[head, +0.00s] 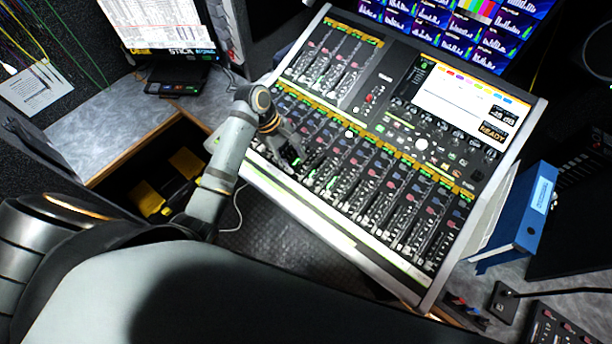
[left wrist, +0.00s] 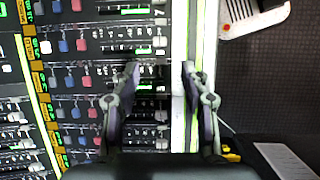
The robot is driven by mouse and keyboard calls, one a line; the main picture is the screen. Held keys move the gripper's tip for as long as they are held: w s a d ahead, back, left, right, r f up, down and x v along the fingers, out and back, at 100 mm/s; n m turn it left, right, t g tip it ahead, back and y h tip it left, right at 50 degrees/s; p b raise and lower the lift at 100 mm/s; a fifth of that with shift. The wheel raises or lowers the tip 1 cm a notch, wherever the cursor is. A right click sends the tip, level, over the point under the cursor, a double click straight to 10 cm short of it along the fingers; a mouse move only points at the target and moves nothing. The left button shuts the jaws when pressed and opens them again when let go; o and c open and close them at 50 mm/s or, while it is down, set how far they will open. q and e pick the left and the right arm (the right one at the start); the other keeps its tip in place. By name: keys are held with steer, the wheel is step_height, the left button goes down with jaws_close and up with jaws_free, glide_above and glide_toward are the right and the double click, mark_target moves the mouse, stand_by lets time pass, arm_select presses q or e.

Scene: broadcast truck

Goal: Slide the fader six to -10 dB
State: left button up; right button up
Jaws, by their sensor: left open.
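The mixing console (head: 436,282) stands tilted in the middle of the head view, with rows of fader strips, red and blue buttons and small white fader caps. My left gripper (head: 293,158) is over the near left part of the lower fader bank. In the left wrist view my left gripper (left wrist: 158,85) is open, its fingers apart, with fader strips and the console's pale front edge (left wrist: 180,60) between and beyond them. No fader is visibly held. White fader caps (left wrist: 160,42) show just beyond the fingers. I cannot read which strip is fader six. My right gripper is not in view.
A blue binder (head: 527,215) stands right of the console. Monitors rise behind it, and a grey desk (head: 110,125) lies to the left. Below the console's front edge is open dark floor (head: 290,225) with a loose white cable.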

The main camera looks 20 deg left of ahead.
mark_target(308, 180)
arm_select(q)
steer(key=x, duration=0.9)
steer(key=shift+d+f+p, duration=0.15)
steer(key=shift+f+p, duration=0.25)
jaws_close()
steer(key=shift+w, duration=0.15)
